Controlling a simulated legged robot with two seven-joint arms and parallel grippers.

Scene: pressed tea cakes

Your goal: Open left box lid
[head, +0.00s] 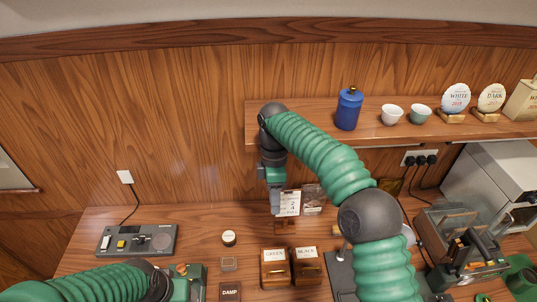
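Two small wooden boxes stand side by side near the bottom middle. The left box (275,278) has a white label reading GREEN, and the right box (308,272) has one reading BLACK. Both lids look shut, though the view is small. My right gripper (275,203) points down behind and above the boxes, beside a white card stand, apart from both boxes. Its fingers are seen edge-on, so their opening is unclear. My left gripper (188,284) is low at the left, left of the GREEN box, partly cut off by the bottom edge; its fingers are not clear.
A card stand (290,203) is close to my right gripper. A shelf (380,130) holds a blue canister (348,108) and cups.

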